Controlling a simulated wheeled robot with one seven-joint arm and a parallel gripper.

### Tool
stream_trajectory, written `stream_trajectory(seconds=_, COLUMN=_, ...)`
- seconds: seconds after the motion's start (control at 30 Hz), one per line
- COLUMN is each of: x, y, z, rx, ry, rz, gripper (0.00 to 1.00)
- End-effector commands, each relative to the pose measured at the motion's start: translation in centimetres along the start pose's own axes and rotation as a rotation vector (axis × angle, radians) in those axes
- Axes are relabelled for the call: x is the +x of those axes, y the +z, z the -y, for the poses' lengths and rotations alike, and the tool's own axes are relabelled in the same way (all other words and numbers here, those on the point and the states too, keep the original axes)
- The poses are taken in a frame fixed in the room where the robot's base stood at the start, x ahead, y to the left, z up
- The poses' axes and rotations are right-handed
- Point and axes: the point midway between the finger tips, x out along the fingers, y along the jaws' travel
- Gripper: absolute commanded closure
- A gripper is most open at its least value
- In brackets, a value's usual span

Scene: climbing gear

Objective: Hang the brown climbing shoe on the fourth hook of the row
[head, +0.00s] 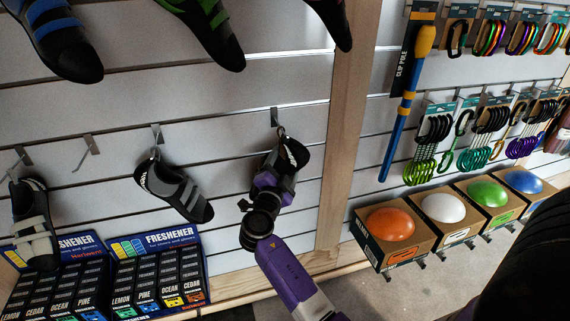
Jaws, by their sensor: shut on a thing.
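A dark climbing shoe (294,153) with a pale label is at the rightmost visible hook (274,115) of the lower row. It looks almost black here, so I cannot make out brown. Its upper end is close under the hook; I cannot tell whether its loop is around it. My gripper (272,172) is shut on this shoe from below, and my wrist hides much of it. To the left, a black-and-grey shoe (175,190) hangs on a hook (156,134). The hook further left (88,146) is empty. A grey-strapped shoe (35,222) hangs at the far left.
Several shoes hang above, including a blue-strapped one (64,42) and a green-striped one (212,30). Freshener boxes (160,275) stand below left. A wooden post (345,130) stands right of my gripper, with a clip pole (405,110), carabiners and ball boxes (395,240) beyond.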

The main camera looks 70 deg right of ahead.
Motion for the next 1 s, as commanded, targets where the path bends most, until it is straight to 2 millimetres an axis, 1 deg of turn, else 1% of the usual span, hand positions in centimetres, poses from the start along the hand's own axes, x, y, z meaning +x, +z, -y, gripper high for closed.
stream_trajectory(seconds=0.1, x=0.0, y=0.0, z=0.1, rx=0.001, ry=-0.001, rz=-0.001, gripper=0.99)
stream_trajectory(seconds=0.13, x=0.0, y=0.0, z=0.1, rx=0.001, ry=-0.001, rz=-0.001, gripper=0.27)
stream_trajectory(seconds=0.23, x=0.0, y=0.0, z=0.1, rx=0.001, ry=-0.001, rz=-0.001, gripper=0.07)
stream_trajectory(seconds=0.27, x=0.0, y=0.0, z=0.1, rx=0.0, ry=-0.001, rz=-0.001, gripper=0.04)
stream_trajectory(seconds=0.53, x=0.0, y=0.1, z=-0.1, rx=-0.001, ry=0.001, rz=0.001, gripper=0.04)
stream_trajectory(seconds=0.63, x=-0.5, y=0.1, z=-0.1, rx=0.0, ry=-0.001, rz=0.002, gripper=0.04)
stream_trajectory(seconds=0.77, x=-2.1, y=0.2, z=-0.1, rx=0.0, ry=-0.002, rz=0.002, gripper=0.04)
stream_trajectory(seconds=1.0, x=-6.0, y=0.2, z=-0.1, rx=0.0, ry=-0.002, rz=0.003, gripper=0.04)
